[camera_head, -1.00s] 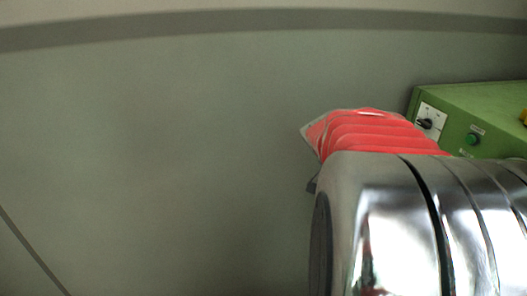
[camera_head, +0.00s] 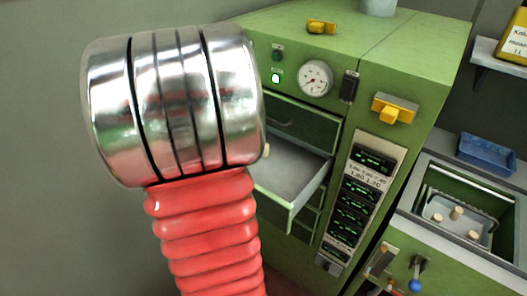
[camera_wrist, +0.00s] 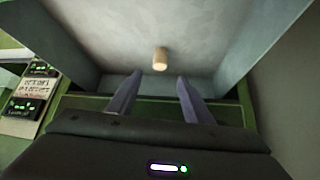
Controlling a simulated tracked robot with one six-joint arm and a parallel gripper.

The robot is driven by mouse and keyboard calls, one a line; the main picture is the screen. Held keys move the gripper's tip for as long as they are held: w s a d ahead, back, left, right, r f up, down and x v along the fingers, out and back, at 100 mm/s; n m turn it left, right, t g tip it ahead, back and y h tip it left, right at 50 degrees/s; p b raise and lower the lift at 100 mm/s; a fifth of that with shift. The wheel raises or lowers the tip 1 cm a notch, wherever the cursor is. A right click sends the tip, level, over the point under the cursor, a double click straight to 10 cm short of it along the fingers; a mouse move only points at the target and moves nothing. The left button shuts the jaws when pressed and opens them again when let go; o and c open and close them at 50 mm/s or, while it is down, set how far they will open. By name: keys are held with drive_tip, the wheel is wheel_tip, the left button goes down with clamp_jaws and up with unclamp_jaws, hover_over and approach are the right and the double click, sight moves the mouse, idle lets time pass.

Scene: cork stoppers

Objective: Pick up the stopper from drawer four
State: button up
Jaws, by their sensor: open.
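The stopper (camera_wrist: 160,59) is a small tan cork cylinder on the pale floor of an open drawer (camera_wrist: 112,38) in the wrist view. My gripper (camera_wrist: 160,76) is open, its two grey fingers apart and pointing into the drawer. The stopper shows just beyond the fingertips, between their lines, with nothing gripped. In the head view the open drawer (camera_head: 293,180) juts from a green cabinet. A small tan bit (camera_head: 266,151), probably the stopper, shows beside my metal arm link. My gripper is hidden there. I cannot read the drawer's number.
The green cabinet (camera_head: 425,65) has a gauge (camera_head: 315,78), yellow knobs and a display panel (camera_head: 358,205). More drawers are shut above and below the open one. At right, a bin (camera_head: 465,240) holds a tray with several stoppers; a blue tray (camera_head: 487,153) lies behind.

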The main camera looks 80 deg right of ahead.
drive_tip(key=shift+x, duration=3.15)
drive_tip(key=shift+x, duration=2.6)
drive_tip(key=shift+w+a+f, duration=0.1)
drive_tip(key=shift+w, duration=0.05)
drive_tip(key=shift+c, duration=0.3)
drive_tip(key=c, duration=1)
